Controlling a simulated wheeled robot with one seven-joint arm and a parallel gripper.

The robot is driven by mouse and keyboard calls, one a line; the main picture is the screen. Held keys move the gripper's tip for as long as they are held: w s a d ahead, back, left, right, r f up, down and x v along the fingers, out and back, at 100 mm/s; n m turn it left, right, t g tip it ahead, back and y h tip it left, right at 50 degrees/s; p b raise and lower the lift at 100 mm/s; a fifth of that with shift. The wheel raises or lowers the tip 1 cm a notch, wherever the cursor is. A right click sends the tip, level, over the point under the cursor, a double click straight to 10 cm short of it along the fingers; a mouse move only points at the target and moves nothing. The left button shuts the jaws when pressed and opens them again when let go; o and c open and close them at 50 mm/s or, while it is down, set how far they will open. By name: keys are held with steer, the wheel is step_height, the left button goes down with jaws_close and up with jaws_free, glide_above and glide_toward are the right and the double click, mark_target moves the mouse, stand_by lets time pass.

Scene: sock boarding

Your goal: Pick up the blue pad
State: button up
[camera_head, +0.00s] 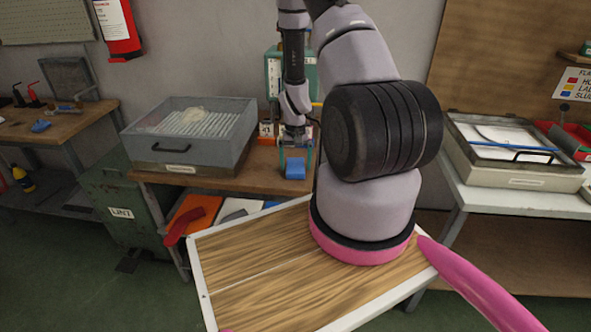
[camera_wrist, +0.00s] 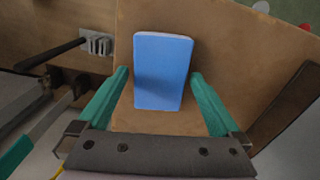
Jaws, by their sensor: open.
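The blue pad (camera_wrist: 162,72) is a small flat-topped block lying on the wooden bench top (camera_wrist: 215,30). In the wrist view it stands beyond and between the green fingers of my gripper (camera_wrist: 160,88). The fingers are spread with a gap on each side of the pad. In the head view the pad (camera_head: 295,169) is near the front edge of the bench, just below my gripper (camera_head: 295,152). I cannot tell the exact height of the fingertips over the bench.
A grey lidded box (camera_head: 190,140) stands on the bench to the left. Orange and white items (camera_head: 200,210) lie on a lower shelf. A second case (camera_head: 510,150) stands on a white table at right. A black handle-like bar (camera_wrist: 52,53) is at the left in the wrist view.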

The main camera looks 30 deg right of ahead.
mark_target(296, 165)
steer(key=c, duration=1.2)
steer(key=shift+r, duration=0.15)
step_height(296, 165, up, 10)
steer(key=shift+f, duration=0.1)
